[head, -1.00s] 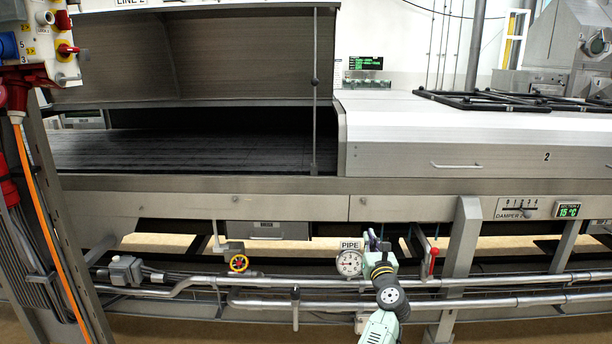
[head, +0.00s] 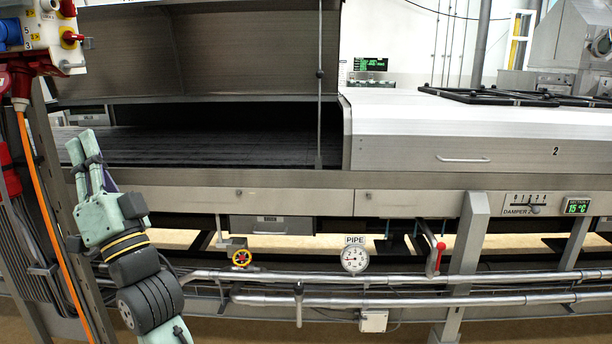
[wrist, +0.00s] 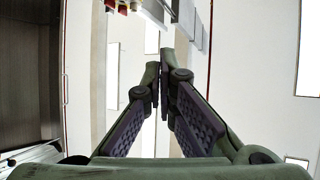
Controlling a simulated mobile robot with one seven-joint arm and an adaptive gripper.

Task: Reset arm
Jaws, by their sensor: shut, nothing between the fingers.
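My gripper (head: 80,148) is at the left of the head view, raised and pointing up, in front of the lower left edge of the open dryer hood (head: 230,60). My arm reaches up to it from the bottom edge. In the wrist view the two fingers (wrist: 159,78) are close together at their tips, with nothing between them. My gripper appears apart from the machine, though the exact gap cannot be told.
A control box (head: 40,35) with an orange cable (head: 48,210) and a metal post stand close left of my arm.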

